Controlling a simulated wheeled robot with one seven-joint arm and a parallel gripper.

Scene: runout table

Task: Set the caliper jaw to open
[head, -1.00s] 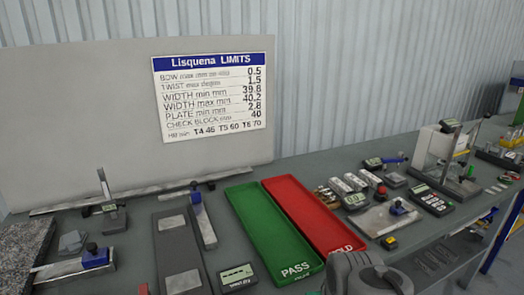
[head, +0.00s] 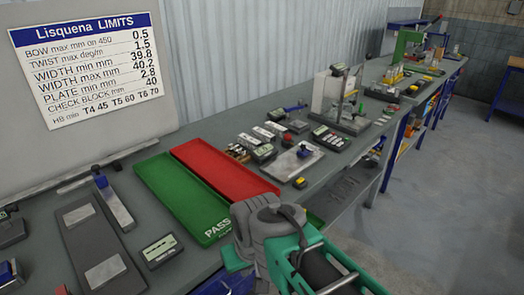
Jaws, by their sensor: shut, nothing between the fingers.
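I cannot single out the caliper for certain in the head view. One candidate is a small tool with a blue part and a thin bar (head: 292,107), lying behind the small instruments on the bench. Another blue-headed piece (head: 304,150) sits on a flat grey plate (head: 290,163). A blue block (head: 10,272) is cut off at the left edge. The pieces are too small to tell how any jaw stands. Part of my grey and green arm rises at the bottom middle, in front of the bench edge. My gripper's fingers do not show.
A display box (head: 160,250) stands at the left front. A boxy fixture (head: 338,95) stands farther right. Open floor (head: 450,200) lies right of the bench.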

